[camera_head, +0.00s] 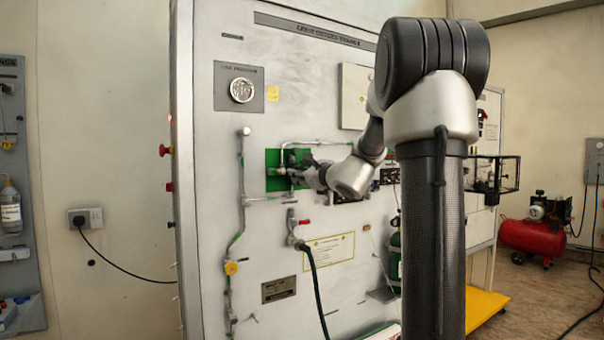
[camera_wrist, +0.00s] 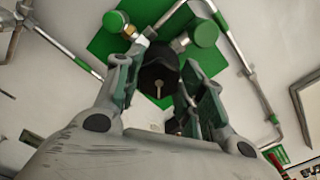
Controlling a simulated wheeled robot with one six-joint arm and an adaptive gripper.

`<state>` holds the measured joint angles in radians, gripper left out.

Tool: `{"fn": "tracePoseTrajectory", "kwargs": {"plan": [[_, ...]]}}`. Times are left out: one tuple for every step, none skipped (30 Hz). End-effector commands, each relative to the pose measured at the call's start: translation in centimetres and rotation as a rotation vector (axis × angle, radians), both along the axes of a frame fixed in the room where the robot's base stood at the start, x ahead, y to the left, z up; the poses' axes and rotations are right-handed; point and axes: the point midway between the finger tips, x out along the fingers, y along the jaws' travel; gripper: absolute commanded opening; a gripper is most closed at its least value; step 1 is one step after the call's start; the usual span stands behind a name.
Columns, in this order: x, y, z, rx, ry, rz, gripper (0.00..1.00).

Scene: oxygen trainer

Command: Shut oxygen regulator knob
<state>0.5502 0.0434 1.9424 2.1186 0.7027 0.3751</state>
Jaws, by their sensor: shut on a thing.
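The oxygen regulator is mounted on a green backing plate (camera_head: 273,160) on the white trainer panel. In the wrist view the plate (camera_wrist: 105,42) lies behind a black regulator knob (camera_wrist: 158,66) with a pale slot-like mark on its face. My gripper (camera_wrist: 158,82) has one finger on each side of the knob and is shut on it. Two round green parts (camera_wrist: 205,33) sit above the knob, joined to metal pipes. In the head view my gripper (camera_head: 297,172) reaches the plate from the right, and the knob cannot be made out behind it.
Pipes (camera_head: 240,205) run beside and above the plate. A red-handled valve with a black hose (camera_head: 312,262) is just below. A red compressor (camera_head: 530,236) stands far right.

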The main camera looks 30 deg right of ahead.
Motion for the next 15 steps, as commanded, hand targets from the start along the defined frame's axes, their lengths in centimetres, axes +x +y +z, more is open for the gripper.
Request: {"fn": "tracePoseTrajectory", "kwargs": {"plan": [[-0.01, 0.01, -0.04, -0.041, -0.001, -0.001, 0.16], [-0.01, 0.02, -0.05, -0.069, -0.001, -0.001, 0.16], [-0.01, 0.03, -0.05, -0.107, -0.003, -0.001, 0.16], [-0.01, 0.04, -0.06, -0.136, -0.004, -0.001, 0.16], [-0.01, 0.05, -0.06, -0.164, -0.005, -0.001, 0.16], [-0.01, 0.05, -0.07, -0.203, -0.006, -0.001, 0.16], [-0.01, 0.06, -0.08, -0.231, -0.007, -0.001, 0.16], [-0.01, 0.07, -0.08, -0.259, -0.008, -0.001, 0.16], [-0.01, 0.07, -0.10, -0.298, -0.009, -0.001, 0.16], [-0.01, 0.08, -0.10, -0.326, -0.010, -0.001, 0.16], [-0.01, 0.09, -0.11, -0.354, -0.011, -0.001, 0.16], [-0.01, 0.09, -0.12, -0.393, -0.013, -0.001, 0.16], [-0.01, 0.10, -0.13, -0.421, -0.013, 0.000, 0.16], [-0.01, 0.10, -0.14, -0.449, -0.014, 0.000, 0.16], [-0.01, 0.11, -0.15, -0.488, -0.015, 0.000, 0.16]]}}
